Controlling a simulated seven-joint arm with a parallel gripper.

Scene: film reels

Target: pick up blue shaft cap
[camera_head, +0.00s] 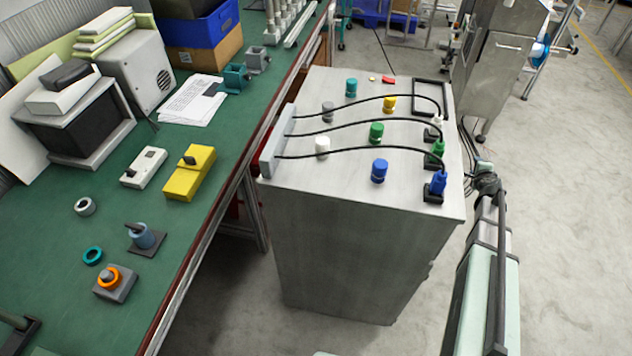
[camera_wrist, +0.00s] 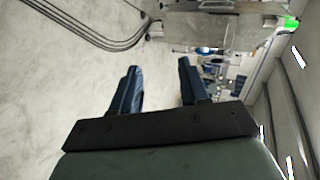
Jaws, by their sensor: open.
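A blue cap (camera_head: 379,171), apparently the shaft cap, stands upright on the front part of the grey cabinet top (camera_head: 300,180) in the head view. A separate blue plug (camera_head: 437,183) with a black cable sits in a dark socket at the cabinet's right edge. My gripper (camera_wrist: 158,66) is open and empty in the wrist view, its two dark blue fingers spread apart. No blue cap shows between or near the fingers there. In the head view my arm rises right of the cabinet, apart from the blue cap; the fingers cannot be made out.
Green (camera_head: 376,133), white (camera_head: 322,147), yellow (camera_head: 390,104), grey (camera_head: 328,111) and teal (camera_head: 351,87) caps stand nearby. Black cables (camera_head: 350,153) arch over the cabinet top. A green workbench (camera_head: 45,255) with boxes and parts lies left. Bare floor (camera_head: 555,200) lies right.

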